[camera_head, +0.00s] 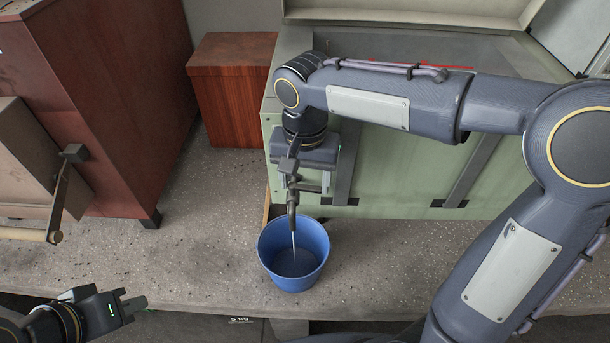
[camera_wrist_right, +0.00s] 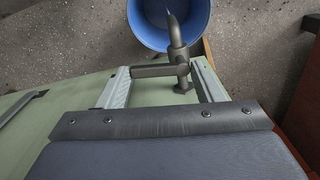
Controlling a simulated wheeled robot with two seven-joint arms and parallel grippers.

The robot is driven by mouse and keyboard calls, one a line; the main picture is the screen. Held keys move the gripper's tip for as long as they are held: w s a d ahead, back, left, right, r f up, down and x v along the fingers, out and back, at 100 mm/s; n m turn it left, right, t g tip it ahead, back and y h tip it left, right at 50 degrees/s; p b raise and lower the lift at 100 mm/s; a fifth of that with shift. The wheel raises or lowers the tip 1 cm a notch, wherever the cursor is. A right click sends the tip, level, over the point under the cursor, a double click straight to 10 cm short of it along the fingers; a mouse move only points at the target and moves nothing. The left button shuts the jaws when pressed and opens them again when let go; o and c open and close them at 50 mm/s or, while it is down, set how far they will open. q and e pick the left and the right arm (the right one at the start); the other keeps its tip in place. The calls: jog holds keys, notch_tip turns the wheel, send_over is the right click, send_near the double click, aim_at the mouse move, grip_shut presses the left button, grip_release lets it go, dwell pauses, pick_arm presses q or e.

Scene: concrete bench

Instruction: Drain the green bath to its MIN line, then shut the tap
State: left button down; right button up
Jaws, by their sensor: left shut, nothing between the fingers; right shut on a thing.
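The green bath (camera_head: 400,180) is a pale green box at the back right with its lid raised. A red mark (camera_head: 420,64) shows on its inside, partly behind my right arm; I cannot read the water level. The grey tap (camera_head: 292,205) sticks out of its front, and a thin stream of water (camera_head: 294,243) runs from the spout. My right gripper (camera_head: 308,182) is shut on the tap handle, which lies between the fingers in the right wrist view (camera_wrist_right: 155,71). My left gripper (camera_head: 128,303) is shut and empty at the lower left, away from the bath.
A blue bucket (camera_head: 310,238) stands under the spout near the bench's front edge, with liquid in its bottom. A reddish-brown cabinet (camera_head: 120,90) with a lever (camera_head: 62,195) stands left. A wooden box (camera_head: 235,95) stands behind. The bench (camera_head: 200,250) between cabinet and bucket is clear.

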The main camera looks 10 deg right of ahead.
jog(key=m, duration=0.4)
jog(key=s+m, duration=0.1)
jog(key=m, duration=0.1)
jog(key=shift+a, duration=0.4)
jog(key=shift+m, duration=0.3)
jog(key=o, duration=1)
jog(key=shift+c, duration=0.2)
notch_tip(320, 180, up, 8)
jog(key=shift+p, duration=0.35)
jog(key=s+d+f+n+t+y, duration=0.2)
jog(key=s+d+f+n, duration=0.3)
jog(key=s, duration=0.2)
jog(key=s+d+f+n+t+y, duration=0.1)
jog(key=s+d+f+n+t, duration=0.2)
jog(key=s, duration=0.5)
jog(key=d+f+n, duration=0.1)
jog(key=d, duration=0.1)
jog(key=shift+d+f+n+t+y, duration=0.3)
jog(key=shift+d+f+n+y, duration=0.05)
jog(key=shift+d+n+y, duration=0.05)
